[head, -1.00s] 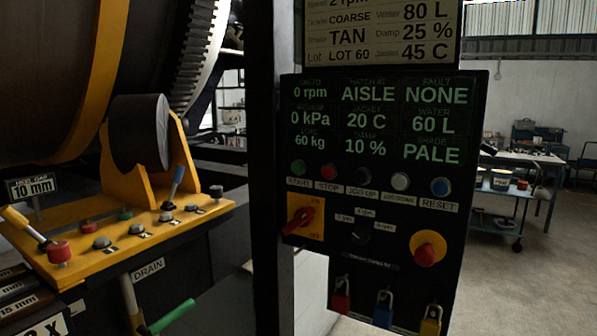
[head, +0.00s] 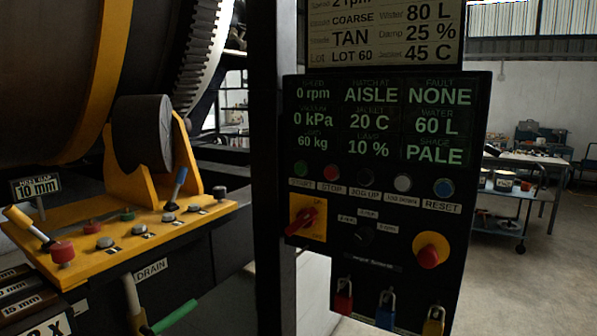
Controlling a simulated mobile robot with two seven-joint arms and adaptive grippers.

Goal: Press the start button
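The green start button (head: 300,168) is at the left end of a button row on the black control panel (head: 292,262). A label under it reads START. To its right are the red stop button (head: 331,173), a dark jog-up button (head: 366,177), a pale button (head: 403,183) and the blue reset button (head: 443,187). The display above reads 0 rpm, AISLE, 0 kPa, 20 C, 60 kg, 10 %, fault NONE, water 60 L, shade PALE. Neither of my grippers shows in the head view.
Below the buttons are a red rotary switch (head: 306,220), a red knob on yellow (head: 429,256) and hanging padlocks (head: 385,308). A yellow lever console (head: 100,262) and a large drum (head: 45,75) stand left. A wheeled table (head: 500,201) stands behind right, with open floor around.

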